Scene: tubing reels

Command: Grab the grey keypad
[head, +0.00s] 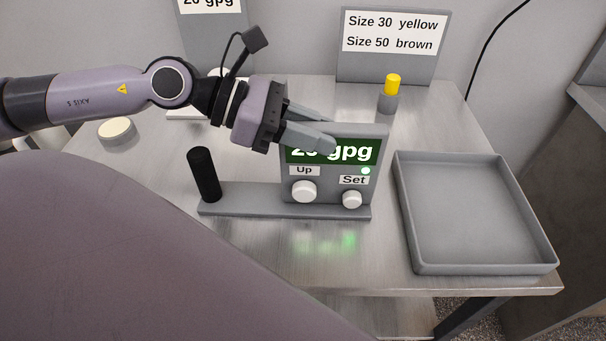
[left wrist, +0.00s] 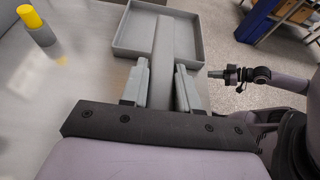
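The grey keypad (head: 329,196) stands upright on a flat grey base (head: 250,207) on the metal table. It has a green display reading "20 gpg", partly covered by a finger, a green light, and white knobs labelled Up and Set. My left gripper (head: 312,128) is at its top edge, one finger in front of the display and the other behind. In the left wrist view the keypad's top edge (left wrist: 163,45) runs between the fingers; whether they press on it is unclear. My right gripper (left wrist: 221,73) shows small at the right there, its fingers too small to judge.
A black upright post (head: 203,175) stands on the base's left end. An empty grey tray (head: 478,267) lies to the right. A yellow-topped grey cylinder (head: 391,92) stands behind, before a size sign (head: 392,45). A round white-topped piece (head: 116,130) is at left. The table front is clear.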

